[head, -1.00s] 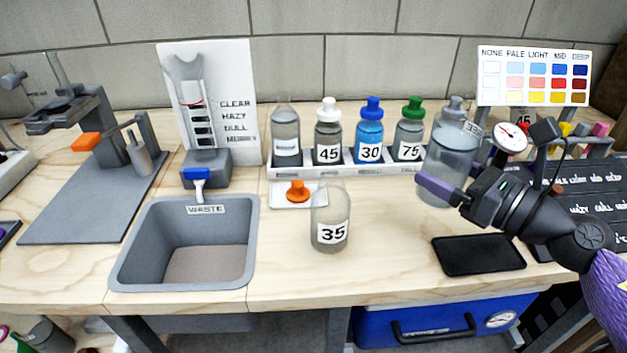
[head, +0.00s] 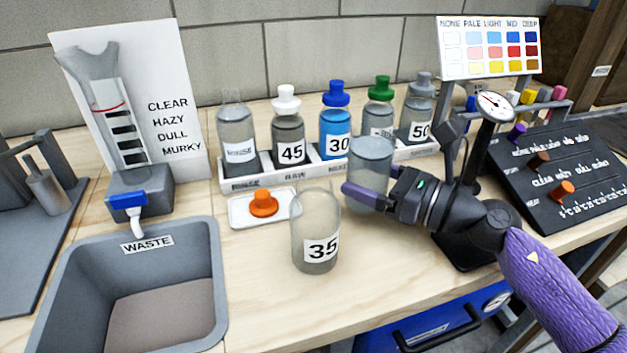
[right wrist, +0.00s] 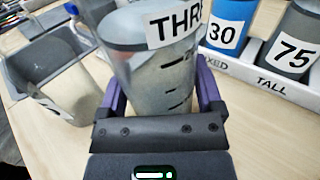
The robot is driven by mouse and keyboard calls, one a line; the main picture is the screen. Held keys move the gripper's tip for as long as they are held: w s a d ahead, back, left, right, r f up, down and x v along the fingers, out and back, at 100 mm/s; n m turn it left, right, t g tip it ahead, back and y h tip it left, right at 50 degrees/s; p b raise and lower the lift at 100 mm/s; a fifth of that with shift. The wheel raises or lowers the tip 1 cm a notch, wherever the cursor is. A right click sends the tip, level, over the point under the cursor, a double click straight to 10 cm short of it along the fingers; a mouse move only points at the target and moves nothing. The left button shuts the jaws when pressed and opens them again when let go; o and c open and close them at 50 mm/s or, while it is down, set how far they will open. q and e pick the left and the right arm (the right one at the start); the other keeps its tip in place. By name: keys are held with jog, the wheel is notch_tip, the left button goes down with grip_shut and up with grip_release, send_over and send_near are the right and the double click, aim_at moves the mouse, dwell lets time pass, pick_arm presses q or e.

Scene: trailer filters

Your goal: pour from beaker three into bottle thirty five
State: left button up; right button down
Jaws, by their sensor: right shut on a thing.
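Bottle thirty five (head: 316,228) is clear, with a "35" label, and stands uncapped on the table. An open bottle at the left of the right wrist view (right wrist: 62,100) appears to be the same one. Beaker three (head: 369,165) is clear and holds greyish liquid; its "THREE" label is partly cut off in the right wrist view (right wrist: 150,70). My right gripper (head: 370,195) is shut around the beaker, with a finger on each side. The beaker is upright, right of and behind bottle thirty five. I cannot tell whether it is lifted. My left gripper is not in view.
An orange cap (head: 263,203) lies on a small white tray (head: 240,218). A rack (head: 240,184) of bottles stands behind. The grey waste sink (head: 210,290) is at left; a gauge (head: 495,105) and a black control panel (head: 560,165) are at right.

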aim_at(381, 175)
jog(key=shift+r, duration=0.1)
jog(key=shift+s+a+r+n, duration=0.15)
jog(key=shift+r+n, duration=0.1)
jog(key=shift+n, duration=0.55)
jog(key=shift+s+a+r+n+h+p, duration=0.15)
jog(key=shift+r+n+p, duration=0.1)
jog(key=shift+n, duration=0.2)
jog(key=shift+s+r+n+h+p, duration=0.1)
jog(key=shift+r+n+h+p, duration=0.1)
jog(key=shift+n, duration=0.25)
jog(key=shift+s+a+r+n, duration=0.15)
jog(key=shift+r+n, duration=0.15)
jog(key=shift+n, duration=0.2)
pick_arm(q)
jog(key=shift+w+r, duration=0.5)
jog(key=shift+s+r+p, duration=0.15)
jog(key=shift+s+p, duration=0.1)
jog(key=shift+p, duration=0.05)
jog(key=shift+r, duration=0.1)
pick_arm(e)
jog(key=shift+a+r+n, duration=0.1)
jog(key=shift+r+n, duration=0.05)
jog(key=shift+n, duration=0.25)
jog(key=shift+s, duration=0.1)
